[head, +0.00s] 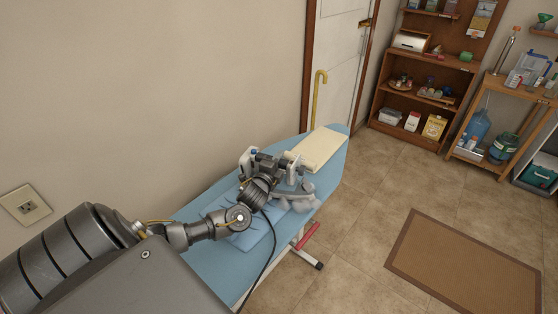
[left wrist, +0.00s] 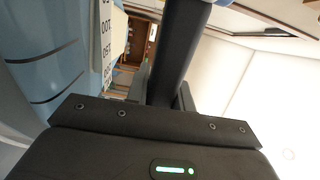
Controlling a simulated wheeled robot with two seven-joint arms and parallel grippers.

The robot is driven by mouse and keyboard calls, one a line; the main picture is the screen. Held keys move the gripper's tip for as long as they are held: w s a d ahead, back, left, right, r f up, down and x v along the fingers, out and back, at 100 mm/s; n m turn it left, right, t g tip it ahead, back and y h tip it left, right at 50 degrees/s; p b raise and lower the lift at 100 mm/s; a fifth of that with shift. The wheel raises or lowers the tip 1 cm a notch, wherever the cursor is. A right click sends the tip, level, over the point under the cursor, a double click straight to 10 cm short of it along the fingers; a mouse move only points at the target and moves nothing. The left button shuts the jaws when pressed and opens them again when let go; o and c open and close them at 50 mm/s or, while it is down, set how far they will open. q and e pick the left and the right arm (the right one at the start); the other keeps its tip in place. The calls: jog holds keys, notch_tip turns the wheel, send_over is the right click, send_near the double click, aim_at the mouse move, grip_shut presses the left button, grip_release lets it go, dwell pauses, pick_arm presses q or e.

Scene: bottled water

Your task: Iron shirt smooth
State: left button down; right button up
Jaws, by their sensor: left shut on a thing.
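A light blue shirt (head: 255,232) lies on the blue ironing board (head: 205,262), partly hidden by my left arm. My left gripper (head: 288,172) is over the board and shut on what looks like a grey iron (head: 298,195); the gripper hides much of it. In the left wrist view, a dark bar (left wrist: 182,45), seemingly the iron's handle, runs between the fingers. I cannot tell whether the iron touches the shirt. A black cord (head: 268,255) hangs over the board's front edge. My right gripper is not in view.
A folded cream cloth (head: 317,148) lies at the board's far end. A wall (head: 170,90) runs close behind the board. A wooden shelf (head: 425,100) and a small table (head: 500,125) stand at the back right. A brown mat (head: 465,265) lies on open tiled floor.

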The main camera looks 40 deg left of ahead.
aim_at(259, 148)
pick_arm(q)
jog(key=shift+a+r, duration=0.2)
jog(key=shift+a, duration=2.15)
jog(key=shift+a+b, duration=0.5)
jog(key=shift+a, duration=1.75)
jog(key=shift+d, duration=0.2)
jog(key=shift+d+p, duration=0.75)
jog(key=shift+d, duration=0.8)
